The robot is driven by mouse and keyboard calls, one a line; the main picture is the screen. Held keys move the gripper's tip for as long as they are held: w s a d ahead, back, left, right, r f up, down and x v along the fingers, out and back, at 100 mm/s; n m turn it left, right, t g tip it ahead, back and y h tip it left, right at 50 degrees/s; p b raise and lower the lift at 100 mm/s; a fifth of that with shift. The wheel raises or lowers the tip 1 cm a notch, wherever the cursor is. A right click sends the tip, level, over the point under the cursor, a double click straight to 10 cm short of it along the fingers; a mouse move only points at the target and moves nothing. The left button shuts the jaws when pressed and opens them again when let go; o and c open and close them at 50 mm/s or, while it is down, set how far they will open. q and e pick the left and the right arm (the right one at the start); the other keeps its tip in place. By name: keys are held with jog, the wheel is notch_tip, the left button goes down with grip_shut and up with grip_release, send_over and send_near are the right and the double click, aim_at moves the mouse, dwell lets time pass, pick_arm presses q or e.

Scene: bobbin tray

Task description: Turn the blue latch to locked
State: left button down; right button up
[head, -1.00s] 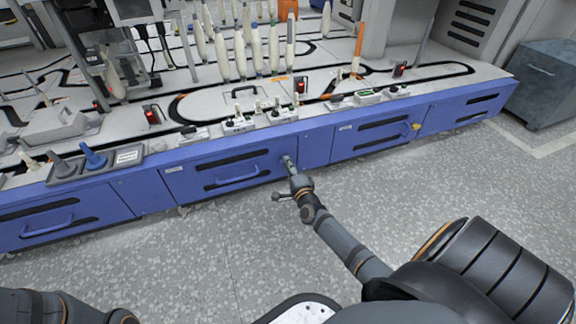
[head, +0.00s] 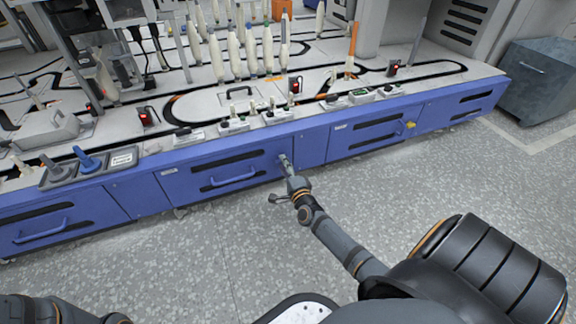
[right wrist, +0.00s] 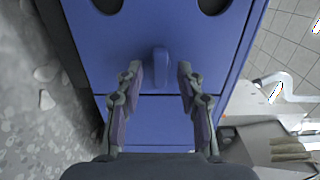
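The blue latch (right wrist: 160,64) is a small upright blue bar on the blue cabinet front in the right wrist view. My right gripper (right wrist: 159,76) is open, with one finger on each side of the latch and a visible gap to both. In the head view my right gripper (head: 284,158) is at the cabinet front (head: 314,147), just right of a drawer with a blue handle. It hides the latch there. Of my left arm only dark links show at the lower left; its gripper is out of view.
The white worktop (head: 210,102) above carries several pale bobbins, red-lit switches and a tray (head: 107,166) with a blue peg (head: 87,158). A yellow knob (head: 410,125) sits on the cabinet front to the right. The speckled floor (head: 220,250) before the cabinet is clear.

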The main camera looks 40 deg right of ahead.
jog(key=v, duration=1.1)
jog(key=shift+s, duration=0.2)
jog(key=shift+a, duration=0.15)
